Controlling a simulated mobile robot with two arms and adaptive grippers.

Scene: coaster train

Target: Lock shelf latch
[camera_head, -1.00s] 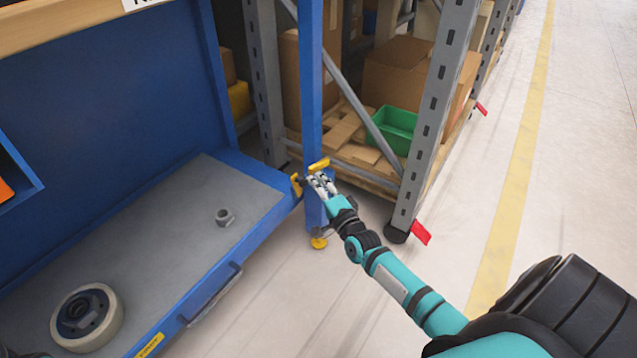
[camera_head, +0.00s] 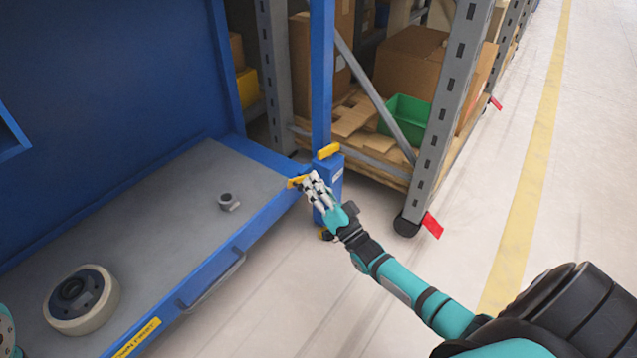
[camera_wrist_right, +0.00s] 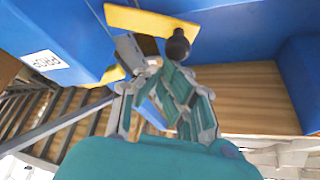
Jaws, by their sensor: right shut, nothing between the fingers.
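The blue shelf (camera_head: 258,212) has a grey top, and its corner meets a blue post (camera_head: 321,90). A yellow latch piece (camera_head: 297,181) sits at that corner, lying roughly sideways. In the right wrist view, a yellow latch plate (camera_wrist_right: 135,19) with a dark round knob (camera_wrist_right: 178,46) shows just beyond the fingers. My right gripper (camera_head: 312,181) is shut and empty, with its fingertips right at the latch. I cannot tell whether they touch it. The fingers partly cover the latch in the head view.
Another yellow piece (camera_head: 328,151) is on the post. A white-rimmed wheel (camera_head: 107,310) and a grey nut (camera_head: 228,202) lie on the shelf. The floor at right is open.

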